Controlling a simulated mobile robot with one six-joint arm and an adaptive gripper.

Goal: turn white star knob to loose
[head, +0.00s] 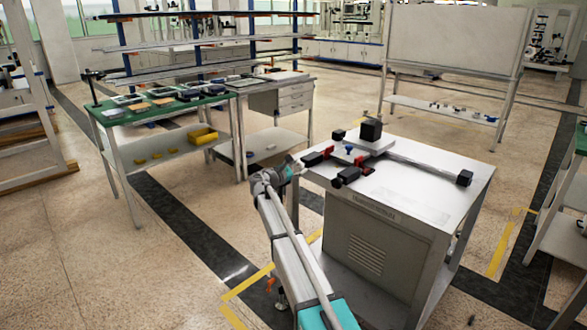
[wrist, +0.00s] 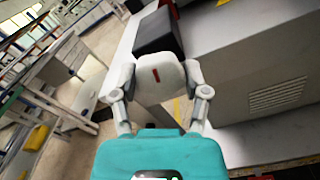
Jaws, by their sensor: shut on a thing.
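The white star knob (wrist: 157,78), with a short red mark on its face, is between the fingers of my gripper (wrist: 160,85) in the wrist view. The fingers are shut on it from both sides. A black block (wrist: 158,35) is just beyond the knob. In the head view my gripper (head: 291,168) is at the left edge of the grey cabinet's top, beside a red and black fixture part (head: 313,159). The knob cannot be made out clearly there, and its stem is hidden in both views.
The cabinet top (head: 405,205) carries a bar fixture with a black block (head: 371,130) and a blue knob (head: 348,149). A green-topped bench (head: 107,113) with several small parts stands to the left. A yellow bin (head: 203,136) is on its lower shelf. Open floor is at left.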

